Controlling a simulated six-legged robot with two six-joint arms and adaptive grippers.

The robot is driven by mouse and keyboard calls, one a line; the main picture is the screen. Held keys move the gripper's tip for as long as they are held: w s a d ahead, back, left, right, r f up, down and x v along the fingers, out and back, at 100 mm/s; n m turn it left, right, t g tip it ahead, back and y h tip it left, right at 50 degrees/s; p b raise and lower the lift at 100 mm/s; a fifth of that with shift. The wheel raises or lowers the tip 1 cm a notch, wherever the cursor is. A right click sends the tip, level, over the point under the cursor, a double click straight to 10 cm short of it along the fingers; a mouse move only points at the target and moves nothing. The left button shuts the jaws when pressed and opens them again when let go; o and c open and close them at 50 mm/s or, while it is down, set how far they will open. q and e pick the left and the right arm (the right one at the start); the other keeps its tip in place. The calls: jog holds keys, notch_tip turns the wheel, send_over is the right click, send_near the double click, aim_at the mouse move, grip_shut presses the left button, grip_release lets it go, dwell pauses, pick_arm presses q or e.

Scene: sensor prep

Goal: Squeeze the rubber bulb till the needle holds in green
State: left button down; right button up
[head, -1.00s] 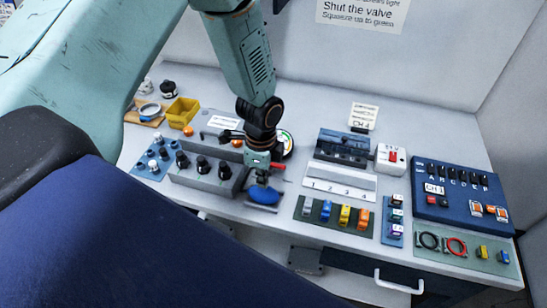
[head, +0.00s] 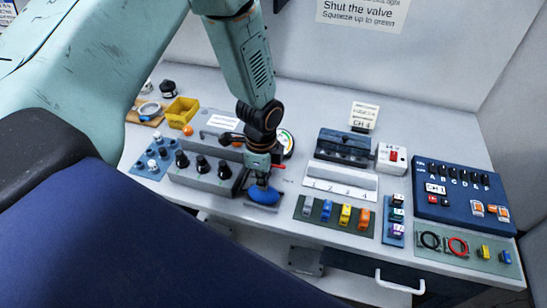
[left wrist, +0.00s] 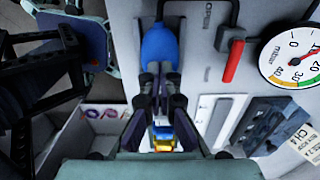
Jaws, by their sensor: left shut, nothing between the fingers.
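The blue rubber bulb (head: 263,195) sits at the front of the grey pump unit, near the table's front edge. My left gripper (head: 262,177) is right above it in the head view. In the left wrist view the bulb (left wrist: 160,45) lies just beyond my shut fingertips (left wrist: 158,80), with nothing between them. I cannot tell whether they touch it. A red lever (left wrist: 233,60) and the round gauge (left wrist: 292,55), marked from 0 to 40 with coloured bands, are right of the bulb. My right gripper is out of view.
A grey box with black knobs (head: 213,178) stands close left of my left gripper. A numbered white rack (head: 340,184) and a panel of coloured pieces (head: 333,214) are to the right. A blue switch panel (head: 460,193) stands further right. A wall sign (head: 362,14) hangs behind.

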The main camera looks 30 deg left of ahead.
pick_arm(q)
jog(key=shift+f+b, duration=0.6)
jog(key=shift+f, duration=0.45)
dwell(0.5)
dwell(0.4)
jog(key=shift+r+p, duration=3.2)
jog(key=shift+r, duration=0.35)
jog(key=shift+w+r+p, duration=0.2)
jog(key=shift+r+p, duration=0.2)
jog(key=shift+r, duration=0.25)
jog(key=n, duration=0.8)
jog(key=r+n, duration=0.1)
jog(key=n, duration=0.3)
jog(key=shift+s+r, duration=0.1)
jog(key=shift+s, duration=0.1)
